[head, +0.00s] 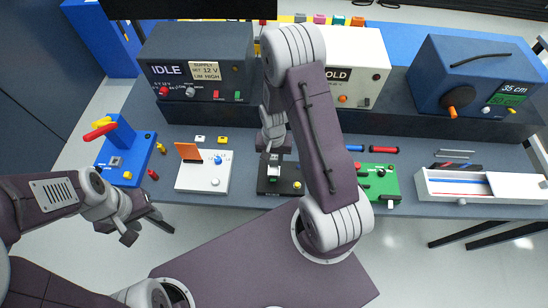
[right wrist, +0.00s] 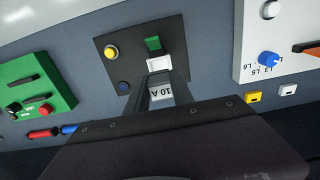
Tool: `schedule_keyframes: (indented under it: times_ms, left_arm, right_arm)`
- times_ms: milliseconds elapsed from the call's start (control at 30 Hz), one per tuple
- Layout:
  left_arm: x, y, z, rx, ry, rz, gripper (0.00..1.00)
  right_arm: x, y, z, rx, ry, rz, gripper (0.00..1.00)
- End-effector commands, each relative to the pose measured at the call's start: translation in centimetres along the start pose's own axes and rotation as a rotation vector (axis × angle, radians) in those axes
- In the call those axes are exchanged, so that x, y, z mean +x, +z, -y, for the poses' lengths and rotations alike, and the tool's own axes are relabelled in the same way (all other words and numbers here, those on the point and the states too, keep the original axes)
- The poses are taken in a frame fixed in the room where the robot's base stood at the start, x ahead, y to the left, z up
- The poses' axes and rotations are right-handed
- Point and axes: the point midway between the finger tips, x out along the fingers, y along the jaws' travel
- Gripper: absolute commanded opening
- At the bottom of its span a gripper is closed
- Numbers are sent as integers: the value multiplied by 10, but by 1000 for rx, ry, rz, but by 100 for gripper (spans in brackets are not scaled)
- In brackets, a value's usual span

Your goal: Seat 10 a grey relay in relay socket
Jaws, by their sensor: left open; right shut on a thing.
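The grey relay, marked "10 A" (right wrist: 160,93), is held between the fingers of my right gripper (right wrist: 160,88) and reads upside down in the right wrist view. In the head view my right gripper (head: 273,152) is over the rear of the black board (head: 268,189). The same black board (right wrist: 122,52) carries a white block (right wrist: 159,63) just beyond the relay, a green block (right wrist: 153,43), and a yellow and a dark blue button. I cannot tell whether the relay touches the board; the socket itself is not clearly seen. My left gripper (head: 134,226) is open and empty, off the table's front edge.
A white board with an orange flap (head: 203,180) stands left of the black board, a green board (head: 378,183) right of it. Yellow and white small blocks (right wrist: 254,97) and red and blue cylinders (right wrist: 42,134) lie nearby. Supply boxes (head: 198,60) stand behind.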

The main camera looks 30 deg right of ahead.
Motion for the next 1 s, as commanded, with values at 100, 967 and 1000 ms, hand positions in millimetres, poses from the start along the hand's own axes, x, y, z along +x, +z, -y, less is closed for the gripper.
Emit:
schedule_keyframes:
  times_ms: [100, 967, 1000]
  left_arm:
    - [18, 2, 0, 0, 0, 1, 42]
    - [24, 3, 0, 0, 0, 0, 42]
    - [24, 3, 0, 0, 0, 0, 42]
  right_arm:
    - [20, 0, 0, 0, 0, 0, 0]
    - [32, -2, 0, 0, -1, -1, 0]
    - [32, -2, 0, 0, -1, -1, 0]
